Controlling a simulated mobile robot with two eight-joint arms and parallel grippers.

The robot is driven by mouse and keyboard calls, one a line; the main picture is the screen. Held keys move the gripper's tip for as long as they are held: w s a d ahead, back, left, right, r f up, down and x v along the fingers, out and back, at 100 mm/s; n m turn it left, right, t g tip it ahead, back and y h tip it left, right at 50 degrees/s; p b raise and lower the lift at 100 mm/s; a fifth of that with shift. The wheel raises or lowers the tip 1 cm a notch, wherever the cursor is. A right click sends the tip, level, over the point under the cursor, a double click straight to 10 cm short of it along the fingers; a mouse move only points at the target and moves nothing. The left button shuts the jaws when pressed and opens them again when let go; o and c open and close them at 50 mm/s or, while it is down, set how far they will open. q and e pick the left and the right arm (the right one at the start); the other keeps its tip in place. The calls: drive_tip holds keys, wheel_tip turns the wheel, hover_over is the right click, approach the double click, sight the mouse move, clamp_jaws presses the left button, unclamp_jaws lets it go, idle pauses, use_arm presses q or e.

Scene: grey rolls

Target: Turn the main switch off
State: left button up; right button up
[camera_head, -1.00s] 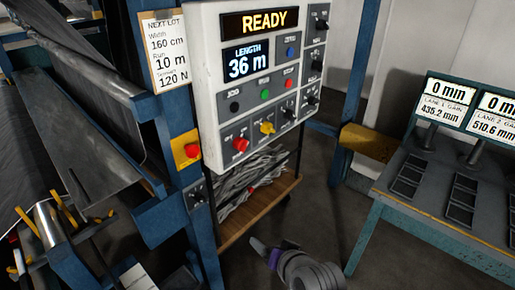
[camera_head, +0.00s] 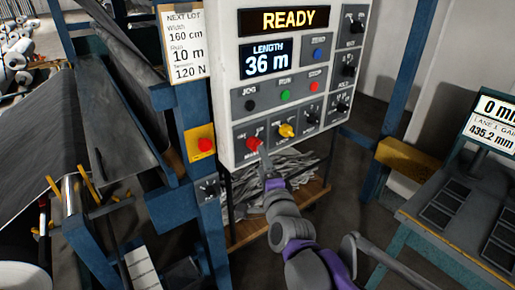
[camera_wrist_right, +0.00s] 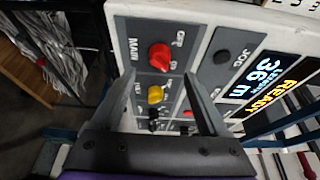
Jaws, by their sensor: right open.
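The main switch is a red knob (camera_head: 254,143) at the lower left of the white control panel (camera_head: 228,100). In the right wrist view the red knob (camera_wrist_right: 160,57) sits beside the word MAIN, and its pointer direction is hard to tell. My right gripper (camera_head: 263,152) reaches up from below to just in front of the knob, partly covering its label. In the wrist view my right gripper (camera_wrist_right: 158,68) is open, with the knob in line with the gap between its fingertips; I cannot tell whether they touch it. My left gripper is not in view.
A yellow knob (camera_head: 286,130) sits just right of the main switch. A red button on a yellow plate (camera_head: 205,145) is on the blue post at left. The screen (camera_head: 282,19) reads READY. A bench (camera_head: 440,225) stands at right.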

sight(255, 144)
drive_tip(key=x, duration=0.7)
drive_tip(key=shift+w+p, duration=0.3)
drive_tip(key=shift+w, duration=0.1)
clamp_jaws()
